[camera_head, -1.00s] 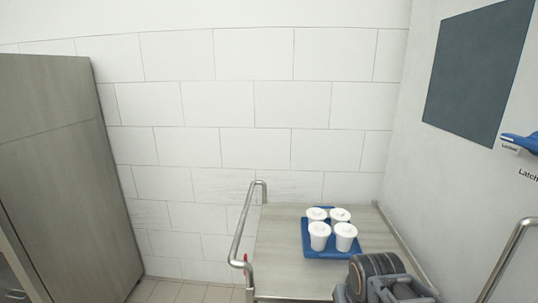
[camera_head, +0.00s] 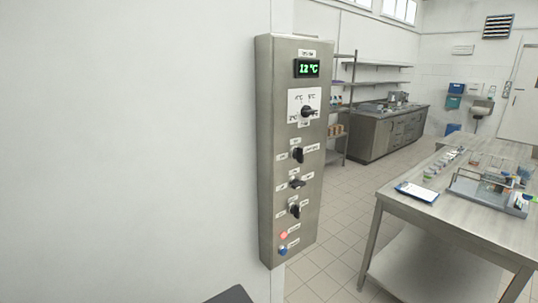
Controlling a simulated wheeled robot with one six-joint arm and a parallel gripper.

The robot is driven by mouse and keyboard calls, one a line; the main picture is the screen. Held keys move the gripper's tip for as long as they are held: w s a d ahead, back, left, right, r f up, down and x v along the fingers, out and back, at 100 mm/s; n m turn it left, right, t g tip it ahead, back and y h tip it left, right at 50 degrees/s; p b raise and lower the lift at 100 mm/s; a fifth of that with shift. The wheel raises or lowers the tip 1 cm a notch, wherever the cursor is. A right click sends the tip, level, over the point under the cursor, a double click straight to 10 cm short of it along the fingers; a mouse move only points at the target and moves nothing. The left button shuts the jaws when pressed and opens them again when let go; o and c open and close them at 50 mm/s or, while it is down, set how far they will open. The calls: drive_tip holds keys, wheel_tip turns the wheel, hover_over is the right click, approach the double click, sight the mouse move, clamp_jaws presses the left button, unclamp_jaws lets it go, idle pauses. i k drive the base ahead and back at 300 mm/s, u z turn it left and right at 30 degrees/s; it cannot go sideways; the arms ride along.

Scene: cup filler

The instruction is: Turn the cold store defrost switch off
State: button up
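A tall steel control panel (camera_head: 291,226) is mounted at the end of the white wall. It has a green display (camera_head: 307,68) reading 12 °C and a dial (camera_head: 308,112) on a white plate below it. Under that are three black rotary switches, an upper one (camera_head: 298,155), a middle one (camera_head: 297,184) and a lower one (camera_head: 294,211). The upper and lower knobs look near upright; the middle one looks near level. Their labels are too small to read, so I cannot tell which is the defrost switch. My gripper is not in view.
A red button (camera_head: 284,235) and a blue button (camera_head: 283,251) sit low on the panel. A steel table (camera_head: 455,222) with a clipboard (camera_head: 417,191) and trays stands at right. Shelves and a counter (camera_head: 383,137) are behind. Tiled floor between is open.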

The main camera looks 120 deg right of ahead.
sight(298, 152)
drive_tip(key=z, duration=5.95)
drive_tip(key=i, duration=0.35)
drive_tip(key=u, duration=0.6)
